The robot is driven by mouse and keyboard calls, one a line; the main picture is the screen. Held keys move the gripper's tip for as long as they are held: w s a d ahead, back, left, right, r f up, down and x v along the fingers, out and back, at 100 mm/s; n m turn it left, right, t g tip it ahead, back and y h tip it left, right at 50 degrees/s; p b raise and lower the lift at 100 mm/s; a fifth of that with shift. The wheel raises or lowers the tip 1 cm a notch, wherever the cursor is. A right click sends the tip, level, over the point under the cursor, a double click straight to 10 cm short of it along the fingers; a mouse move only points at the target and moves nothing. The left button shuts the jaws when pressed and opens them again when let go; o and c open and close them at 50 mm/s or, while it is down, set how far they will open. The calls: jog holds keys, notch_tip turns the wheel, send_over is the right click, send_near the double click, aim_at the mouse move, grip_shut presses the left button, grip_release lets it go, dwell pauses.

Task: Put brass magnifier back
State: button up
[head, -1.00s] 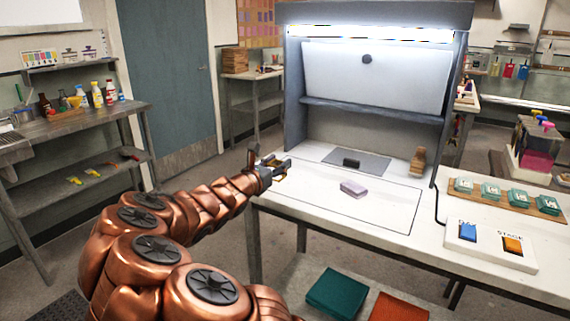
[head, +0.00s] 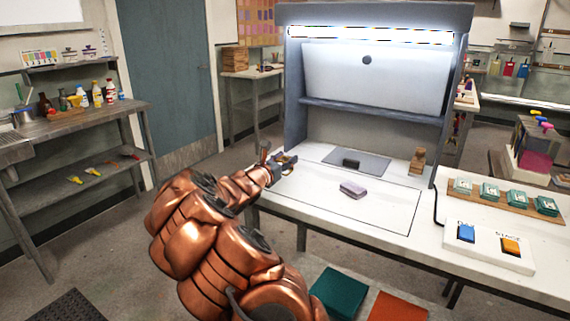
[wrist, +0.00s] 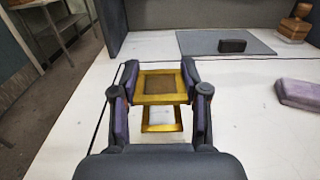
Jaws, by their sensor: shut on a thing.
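The brass magnifier (wrist: 161,86) is a gold square frame in the wrist view, with a second frame below it near the white table top. My gripper (wrist: 159,85) is shut on it, one dark finger pad on each side. In the head view my gripper (head: 279,163) is over the left edge of the white table (head: 330,205), left of the fume hood's grey mat (head: 372,165). The magnifier is small and partly hidden there. I cannot tell whether it touches the table.
A pale purple block (head: 353,190) lies on the table, and a dark block (head: 351,163) sits on the grey mat. A wooden stamp-like piece (head: 417,160) stands at the right by the hood wall (head: 452,115). The table front is clear.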

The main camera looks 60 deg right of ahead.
jog(key=shift+f, duration=0.7)
jog(key=shift+f+b, duration=0.35)
jog(key=shift+f, duration=0.25)
jog(key=o, duration=1.3)
jog(key=shift+r, duration=0.25)
jog(key=shift+s+a+r, duration=0.1)
jog(key=shift+a+r, duration=0.1)
jog(key=shift+a, duration=2.85)
jog(key=shift+s+a+r, duration=0.1)
jog(key=shift+a+r, duration=0.05)
jog(key=shift+a, duration=2.85)
